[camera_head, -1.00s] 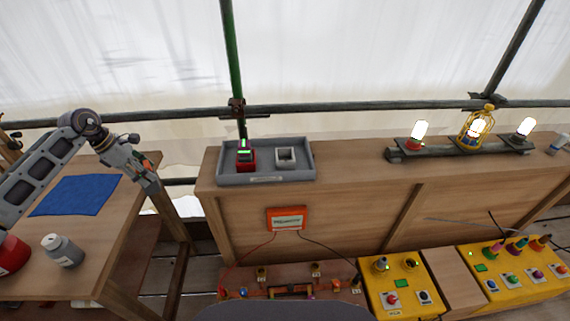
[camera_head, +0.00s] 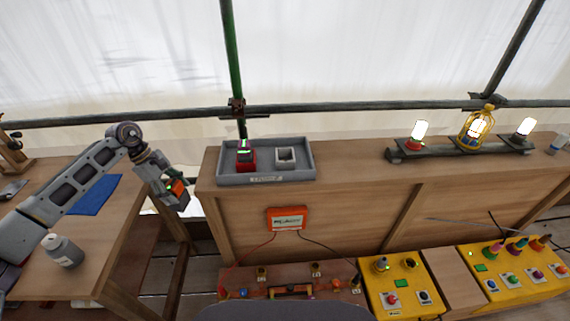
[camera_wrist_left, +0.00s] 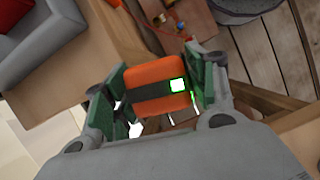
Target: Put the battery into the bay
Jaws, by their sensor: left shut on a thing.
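My left gripper (camera_head: 178,196) is shut on an orange battery (camera_head: 176,186) with a dark band and a lit green square. In the left wrist view, the battery (camera_wrist_left: 150,74) sits between the two green-padded fingers. It hangs over the gap between the left table and the long bench, left of and lower than the grey tray. The grey tray (camera_head: 304,172) on the bench holds a red block (camera_head: 246,165) with green lights on top and a white square holder (camera_head: 286,156) with a dark opening. I cannot tell which of these is the bay. My right gripper is not in view.
The left table holds a blue cloth (camera_head: 95,196) and a grey bottle (camera_head: 62,252). A lamp rail (camera_head: 462,148) stands on the bench's right part. An orange box (camera_head: 288,220) is on the bench front, above yellow control boxes (camera_head: 396,285). A green pole (camera_head: 232,70) rises behind the tray.

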